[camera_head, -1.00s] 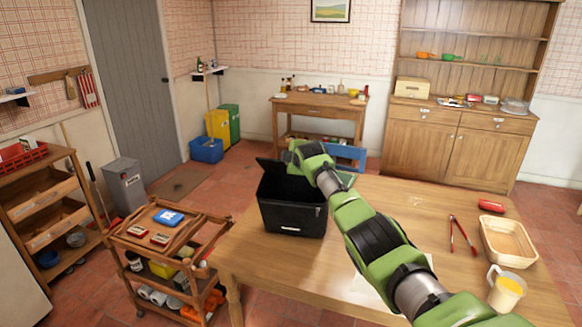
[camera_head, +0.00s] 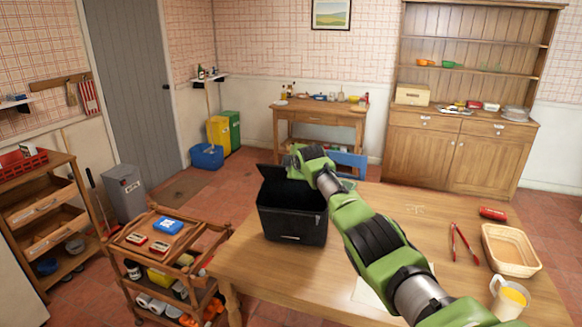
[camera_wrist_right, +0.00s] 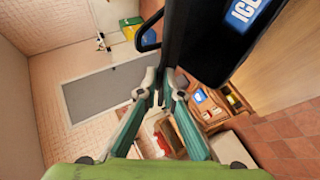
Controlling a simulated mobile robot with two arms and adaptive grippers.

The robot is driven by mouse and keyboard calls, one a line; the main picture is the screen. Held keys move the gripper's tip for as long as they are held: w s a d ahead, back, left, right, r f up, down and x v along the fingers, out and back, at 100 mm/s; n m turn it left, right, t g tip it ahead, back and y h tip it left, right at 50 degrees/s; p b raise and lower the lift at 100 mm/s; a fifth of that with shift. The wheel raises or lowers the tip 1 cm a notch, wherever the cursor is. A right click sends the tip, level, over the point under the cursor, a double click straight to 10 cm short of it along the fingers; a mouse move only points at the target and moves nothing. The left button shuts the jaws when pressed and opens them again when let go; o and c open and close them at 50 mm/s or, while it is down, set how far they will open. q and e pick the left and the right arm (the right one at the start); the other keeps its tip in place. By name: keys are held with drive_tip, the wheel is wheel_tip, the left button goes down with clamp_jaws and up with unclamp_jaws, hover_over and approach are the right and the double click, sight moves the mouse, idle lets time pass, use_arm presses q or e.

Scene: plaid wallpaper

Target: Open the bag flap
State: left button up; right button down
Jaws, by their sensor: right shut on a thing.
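The black bag (camera_head: 290,222) stands on the wooden table near its left edge, its top open onto a dark interior. Its flap (camera_head: 268,172) is raised at the back. My right gripper (camera_head: 293,160) is at the flap's upper edge, its fingertips hard to see in the head view. In the right wrist view the gripper (camera_wrist_right: 162,85) is shut on the black flap (camera_wrist_right: 207,38), which bears a blue label with white letters. My left gripper is not in view.
A wooden trolley (camera_head: 160,222) stands left of the table. On the table's right side are red tongs (camera_head: 464,243), a basket (camera_head: 512,250), a jug (camera_head: 509,298) and a red object (camera_head: 493,213).

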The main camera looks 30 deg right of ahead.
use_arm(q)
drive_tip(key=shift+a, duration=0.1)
use_arm(e)
drive_tip(key=shift+w+r, duration=0.1)
drive_tip(key=shift+r, duration=0.25)
drive_tip(key=c, duration=2.3)
unclamp_jaws()
drive_tip(key=shift+s+a, duration=0.1)
drive_tip(key=shift+s, duration=0.1)
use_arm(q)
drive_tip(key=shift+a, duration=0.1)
use_arm(e)
drive_tip(key=shift+s+f, duration=0.1)
drive_tip(key=shift+f, duration=0.05)
drive_tip(key=shift+v, duration=6.05)
drive_tip(key=shift+a, duration=0.1)
